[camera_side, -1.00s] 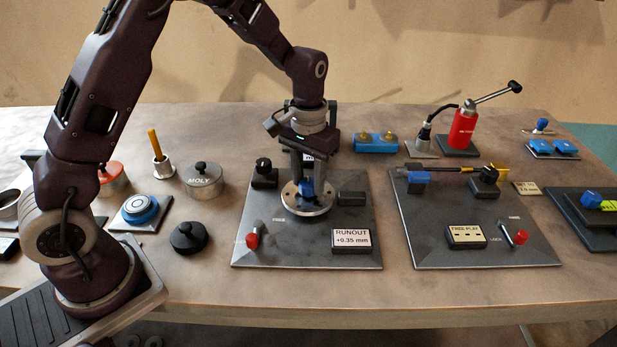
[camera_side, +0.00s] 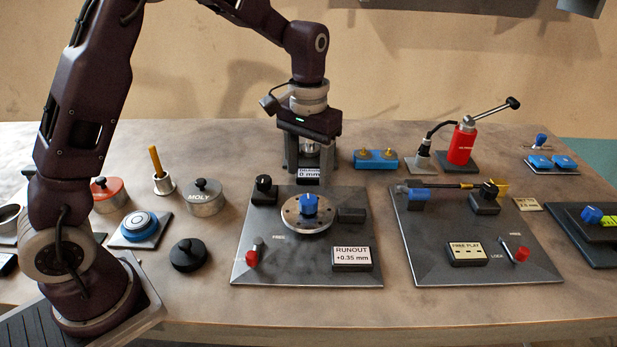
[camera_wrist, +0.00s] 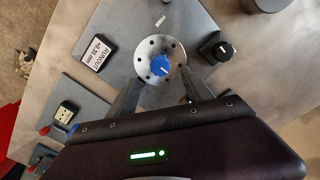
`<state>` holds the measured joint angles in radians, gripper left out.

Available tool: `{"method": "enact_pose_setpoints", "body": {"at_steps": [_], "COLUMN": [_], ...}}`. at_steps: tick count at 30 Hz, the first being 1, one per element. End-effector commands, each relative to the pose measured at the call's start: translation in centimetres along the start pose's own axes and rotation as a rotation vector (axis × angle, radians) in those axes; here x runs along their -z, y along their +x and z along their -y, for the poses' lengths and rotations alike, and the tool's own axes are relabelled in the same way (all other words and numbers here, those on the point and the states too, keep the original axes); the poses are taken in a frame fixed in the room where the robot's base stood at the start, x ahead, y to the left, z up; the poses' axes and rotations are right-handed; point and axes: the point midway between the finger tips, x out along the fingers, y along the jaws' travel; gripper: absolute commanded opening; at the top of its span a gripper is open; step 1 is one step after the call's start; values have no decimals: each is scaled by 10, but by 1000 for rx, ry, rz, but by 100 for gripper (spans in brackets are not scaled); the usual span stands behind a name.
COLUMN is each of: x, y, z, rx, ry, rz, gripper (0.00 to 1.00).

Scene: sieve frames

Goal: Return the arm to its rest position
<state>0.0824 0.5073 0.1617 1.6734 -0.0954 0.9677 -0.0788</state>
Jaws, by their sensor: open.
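My gripper (camera_side: 309,165) is open and empty. In the side view it hangs above the back edge of the runout plate (camera_side: 260,230), behind and above the round metal flange (camera_side: 290,214). The flange has a ring of holes and a blue knob (camera_side: 309,204) at its centre. In the wrist view the blue knob (camera_wrist: 159,66) and flange (camera_wrist: 143,50) show beyond and between the two separated fingers (camera_wrist: 160,98), with nothing held. The small display at the plate's back edge reads 0 mm and is partly covered by my gripper.
A black knob (camera_side: 264,189) and a RUNOUT +0.35 mm sign (camera_side: 352,258) are on the plate. A MOLY tin (camera_side: 203,199) stands left, a blue block (camera_side: 376,160) and red pump (camera_side: 461,146) back right. Above the table is open air.

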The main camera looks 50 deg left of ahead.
Motion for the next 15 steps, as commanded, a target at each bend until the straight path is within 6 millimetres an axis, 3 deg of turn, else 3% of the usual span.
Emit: {"method": "enact_pose_setpoints", "body": {"at_steps": [5, 8, 11, 12, 15], "x": [0, -12, -51, -74, -135], "y": [0, -20, -68, -86, -118], "z": [0, 1, 6, 9, 17], "rx": [0, -15, -47, -60, -77], "ry": [0, 7, 34, 49, 93], "rz": [-1, -30, -110, -151, -257], "gripper": [59, 59, 59, 59, 59]}}
